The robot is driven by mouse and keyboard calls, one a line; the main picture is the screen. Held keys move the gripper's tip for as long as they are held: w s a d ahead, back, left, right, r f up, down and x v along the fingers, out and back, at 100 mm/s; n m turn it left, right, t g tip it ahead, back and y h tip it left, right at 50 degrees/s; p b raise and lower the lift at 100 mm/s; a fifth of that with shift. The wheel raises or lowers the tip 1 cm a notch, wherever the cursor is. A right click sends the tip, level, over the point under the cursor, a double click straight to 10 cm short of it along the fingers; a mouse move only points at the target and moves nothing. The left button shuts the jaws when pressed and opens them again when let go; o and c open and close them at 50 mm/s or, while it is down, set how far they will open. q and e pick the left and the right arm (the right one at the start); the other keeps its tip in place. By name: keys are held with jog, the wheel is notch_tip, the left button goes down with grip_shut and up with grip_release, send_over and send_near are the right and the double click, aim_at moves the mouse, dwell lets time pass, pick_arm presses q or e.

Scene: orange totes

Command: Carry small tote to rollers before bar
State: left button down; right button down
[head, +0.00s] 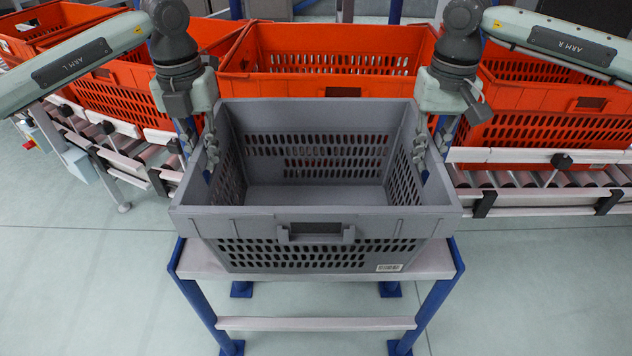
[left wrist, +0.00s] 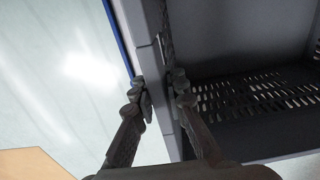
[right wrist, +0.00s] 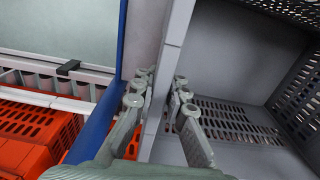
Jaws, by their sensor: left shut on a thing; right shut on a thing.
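The small grey tote (head: 316,226) is upright and empty in the head view, with slotted walls. It sits on or just over a small stand (head: 440,262) with a pale top and blue legs; any gap is hidden. My left gripper (head: 209,150) is shut on its left side wall, one finger outside and one inside. The left wrist view shows the fingers (left wrist: 160,92) pinching the wall. My right gripper (head: 420,152) is shut on the right side wall. The right wrist view shows its fingers (right wrist: 160,92) on either side of the rim.
Roller conveyors (head: 520,180) run behind the stand at left and right. Several orange totes (head: 330,62) stand along them, close behind the grey tote. Blue posts rise at the back. The floor in front and at both sides is clear.

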aim_at(201, 143)
pick_arm(q)
jog(key=shift+r, duration=0.15)
pick_arm(e)
jog(key=shift+r, duration=0.15)
